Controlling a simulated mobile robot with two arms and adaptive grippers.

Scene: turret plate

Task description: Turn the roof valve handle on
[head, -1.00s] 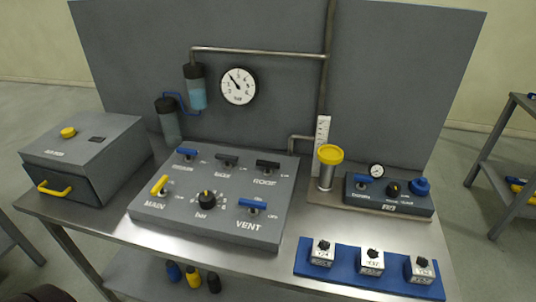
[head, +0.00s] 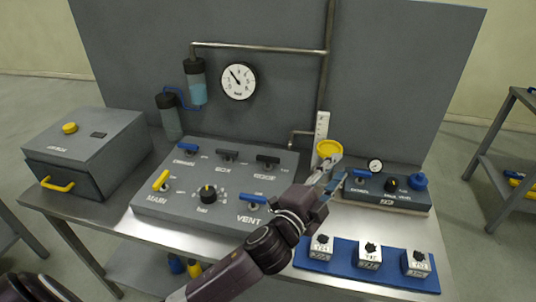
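The roof valve handle (head: 267,160) is a black bar at the top right of the grey valve panel (head: 168,207), lying roughly sideways above a blurred label that reads like ROOF. My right gripper is not in view.
The panel also bears a yellow MAIN handle (head: 161,180), a blue VENT handle (head: 252,198), a black knob (head: 208,193), a blue handle (head: 187,148) and another black one (head: 228,153).

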